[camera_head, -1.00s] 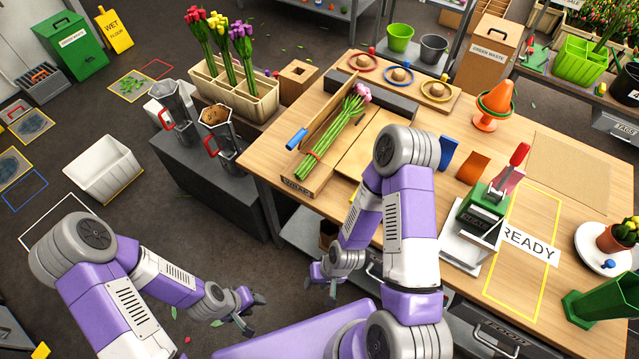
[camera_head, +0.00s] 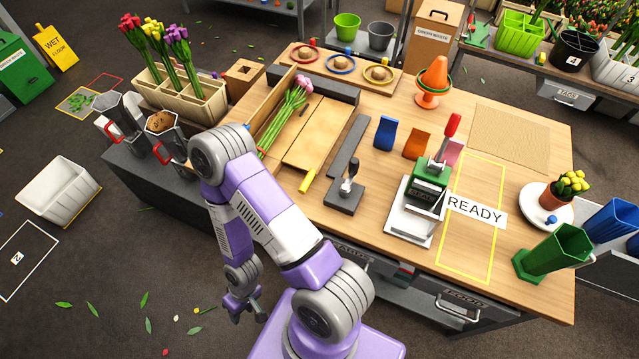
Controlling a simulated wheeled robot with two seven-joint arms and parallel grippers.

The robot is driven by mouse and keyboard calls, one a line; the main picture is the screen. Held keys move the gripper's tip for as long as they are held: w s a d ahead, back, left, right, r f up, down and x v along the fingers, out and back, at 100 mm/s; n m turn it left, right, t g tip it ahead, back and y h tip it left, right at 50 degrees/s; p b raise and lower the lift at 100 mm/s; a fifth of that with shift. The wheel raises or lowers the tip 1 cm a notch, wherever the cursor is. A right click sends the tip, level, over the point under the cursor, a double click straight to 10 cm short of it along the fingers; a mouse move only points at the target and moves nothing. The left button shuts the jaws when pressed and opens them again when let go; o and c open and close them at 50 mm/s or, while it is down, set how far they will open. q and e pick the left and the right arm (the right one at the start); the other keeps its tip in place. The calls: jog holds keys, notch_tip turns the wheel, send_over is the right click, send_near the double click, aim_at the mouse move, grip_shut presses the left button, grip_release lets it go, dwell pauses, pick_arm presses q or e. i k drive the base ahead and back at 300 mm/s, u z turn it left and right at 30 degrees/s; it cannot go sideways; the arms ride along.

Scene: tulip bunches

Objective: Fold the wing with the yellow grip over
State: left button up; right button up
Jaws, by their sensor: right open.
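The wing (camera_head: 325,135) is a flat light-wood panel lying right of the tulip bunch on the table. Its yellow grip (camera_head: 307,181) sticks out at its near end. The pink tulip bunch (camera_head: 289,112) lies with its green stems towards me, beside the upright wooden side board (camera_head: 262,107). My left gripper is out of view.
A green press (camera_head: 430,185) stands farther right. A crate of tulips (camera_head: 190,97) and metal jugs (camera_head: 166,135) are at the left. Table drawers (camera_head: 463,306) face me.

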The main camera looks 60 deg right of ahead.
aim_at(310, 150)
jog(key=k, duration=0.4)
jog(key=z, duration=0.8)
